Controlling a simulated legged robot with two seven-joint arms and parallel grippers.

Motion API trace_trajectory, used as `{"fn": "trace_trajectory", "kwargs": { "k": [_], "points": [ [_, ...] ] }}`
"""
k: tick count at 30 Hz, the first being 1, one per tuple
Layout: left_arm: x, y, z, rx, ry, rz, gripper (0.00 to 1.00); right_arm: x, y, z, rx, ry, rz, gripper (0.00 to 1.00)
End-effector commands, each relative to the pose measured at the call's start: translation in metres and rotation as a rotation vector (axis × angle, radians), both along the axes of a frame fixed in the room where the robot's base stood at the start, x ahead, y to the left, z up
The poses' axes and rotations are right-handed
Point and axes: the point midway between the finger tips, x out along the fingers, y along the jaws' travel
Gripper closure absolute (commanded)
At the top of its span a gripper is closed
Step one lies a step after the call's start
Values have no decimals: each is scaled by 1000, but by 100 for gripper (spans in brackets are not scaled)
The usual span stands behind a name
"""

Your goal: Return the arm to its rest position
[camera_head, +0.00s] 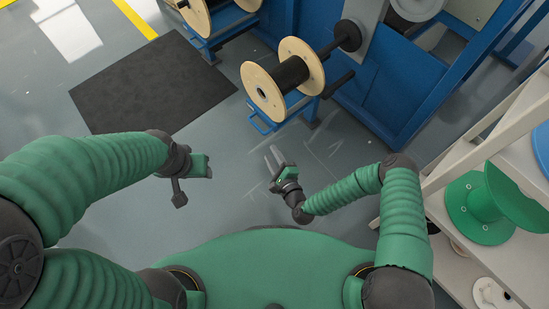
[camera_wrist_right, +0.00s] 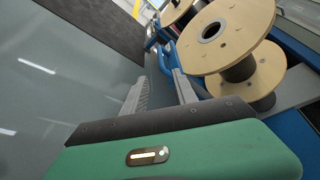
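My right gripper (camera_head: 272,158) is in front of my body in the head view, over the grey floor, with its two pale fingers pointing up the picture. The right wrist view shows its fingers (camera_wrist_right: 158,88) apart with nothing between them. My right arm (camera_head: 345,192) is bent, with its forearm reaching left from the elbow. My left gripper (camera_head: 203,166) is left of the right one, apart from it. It is small and turned so that its fingers cannot be made out clearly.
A wooden spool with black cable (camera_head: 290,75) sits on the blue machine (camera_head: 370,85) beyond my right gripper; it also shows in the wrist view (camera_wrist_right: 228,35). A shelf (camera_head: 455,180) with a green spool (camera_head: 482,207) stands at the right. A dark mat (camera_head: 150,85) lies at left.

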Motion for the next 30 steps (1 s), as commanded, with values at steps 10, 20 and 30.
{"fn": "trace_trajectory", "kwargs": {
  "k": [10, 20, 30],
  "points": [
    [0, 0, 0, 0, 0, 0, 50, 0, 0, 0, 1, -1, 0, 66],
    [0, 0, 0, 0, 0, 0, 50, 4, -6, 14, -446, 8, 349, 66],
    [0, 0, 0, 0, 0, 0, 50, -33, -127, 102, -1341, 149, 914, 66]
  ]
}}
